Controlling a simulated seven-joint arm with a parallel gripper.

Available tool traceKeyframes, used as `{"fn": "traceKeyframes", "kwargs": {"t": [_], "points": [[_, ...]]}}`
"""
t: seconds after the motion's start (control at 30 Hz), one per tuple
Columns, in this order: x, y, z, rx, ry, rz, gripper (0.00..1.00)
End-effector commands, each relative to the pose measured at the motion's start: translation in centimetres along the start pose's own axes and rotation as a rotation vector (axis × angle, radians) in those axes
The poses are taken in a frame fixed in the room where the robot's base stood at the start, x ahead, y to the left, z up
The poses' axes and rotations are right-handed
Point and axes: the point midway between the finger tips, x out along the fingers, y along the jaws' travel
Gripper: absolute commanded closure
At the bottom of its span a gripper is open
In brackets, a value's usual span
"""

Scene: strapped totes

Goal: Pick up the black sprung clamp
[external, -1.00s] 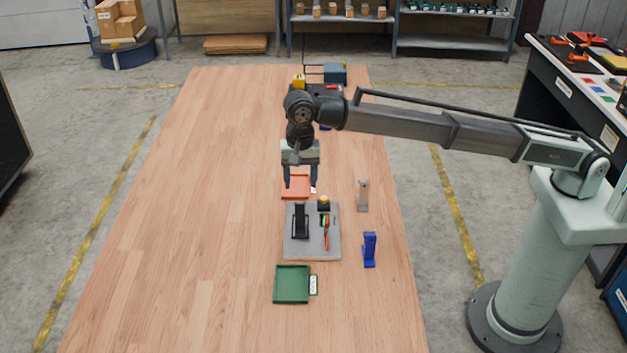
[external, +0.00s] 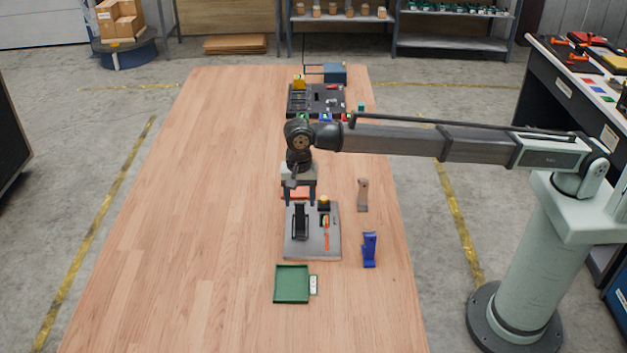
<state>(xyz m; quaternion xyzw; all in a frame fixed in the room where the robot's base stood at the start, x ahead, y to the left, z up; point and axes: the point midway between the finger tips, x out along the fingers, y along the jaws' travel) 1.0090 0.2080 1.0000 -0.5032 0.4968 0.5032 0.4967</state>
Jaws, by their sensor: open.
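The black sprung clamp (external: 301,222) appears to be the dark upright piece on the left half of the grey board (external: 312,249). My gripper (external: 300,202) points down, open, just above and behind the clamp's far end. Nothing shows between its fingers. From this angle I cannot tell the exact height of the fingertips over the clamp.
On the board, right of the clamp, are an orange-handled tool (external: 326,232) and a yellow-topped black block (external: 324,202). A green tray (external: 292,284), a blue stand (external: 369,250) and a tan stand (external: 363,195) are nearby. An orange tray is mostly hidden behind my gripper. The table's left side is clear.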

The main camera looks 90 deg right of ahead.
Motion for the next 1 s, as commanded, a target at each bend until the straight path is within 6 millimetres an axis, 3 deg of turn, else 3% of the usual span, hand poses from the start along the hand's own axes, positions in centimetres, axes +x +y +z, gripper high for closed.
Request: {"fn": "traceKeyframes", "kwargs": {"t": [0.4,0.67,1.0], "points": [[4.6,0.0,0.3,0.0,0.0,0.0,0.4],[4.8,-0.1,0.3,0.0,0.0,-0.001,0.41],[4.8,-0.1,0.3,0.0,0.0,0.0,0.74]]}}
